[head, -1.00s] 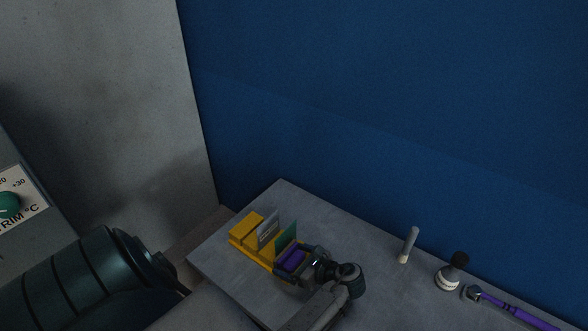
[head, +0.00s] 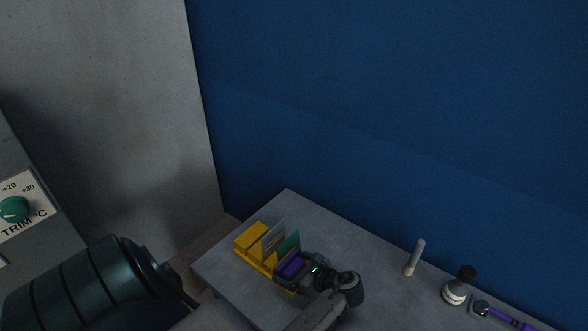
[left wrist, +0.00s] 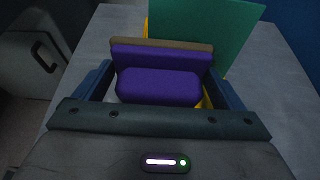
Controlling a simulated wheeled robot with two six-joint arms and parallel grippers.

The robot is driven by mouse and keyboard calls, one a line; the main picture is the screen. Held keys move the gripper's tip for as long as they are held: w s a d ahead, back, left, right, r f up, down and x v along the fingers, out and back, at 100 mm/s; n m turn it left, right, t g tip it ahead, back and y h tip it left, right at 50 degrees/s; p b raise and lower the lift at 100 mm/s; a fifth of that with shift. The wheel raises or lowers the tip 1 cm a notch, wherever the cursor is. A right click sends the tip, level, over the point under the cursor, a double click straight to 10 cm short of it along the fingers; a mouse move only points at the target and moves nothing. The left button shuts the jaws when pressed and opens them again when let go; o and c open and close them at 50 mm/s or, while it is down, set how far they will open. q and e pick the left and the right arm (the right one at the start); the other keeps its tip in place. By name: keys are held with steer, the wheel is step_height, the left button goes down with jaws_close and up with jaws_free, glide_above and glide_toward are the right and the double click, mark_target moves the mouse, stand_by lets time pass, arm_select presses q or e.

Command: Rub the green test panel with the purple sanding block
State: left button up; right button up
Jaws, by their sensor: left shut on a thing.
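The green test panel (head: 291,241) stands upright in a yellow rack (head: 251,245) on the grey table. It also shows at the top of the left wrist view (left wrist: 205,30). My left gripper (head: 303,262) is shut on the purple sanding block (left wrist: 158,82), which also shows in the head view (head: 290,264). The block has a brownish layer on its far side, facing the panel. The block is close in front of the panel; I cannot tell whether they touch. My right gripper is out of view.
A grey panel (head: 272,238) stands in the rack beside the green one. To the right on the table are a pale stick-like item (head: 414,258), a white jar with a dark top (head: 456,288) and a purple-handled tool (head: 505,317). A blue wall (head: 400,110) rises behind.

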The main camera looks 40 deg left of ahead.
arm_select(q)
steer(key=shift+w, duration=0.15)
steer(key=shift+w+a, duration=0.15)
steer(key=shift+w, duration=0.9)
steer(key=shift+w+a, duration=0.15)
steer(key=shift+w, duration=1)
steer(key=shift+w+a+b, duration=0.1)
steer(key=shift+w+b, duration=0.2)
steer(key=shift+w, duration=0.9)
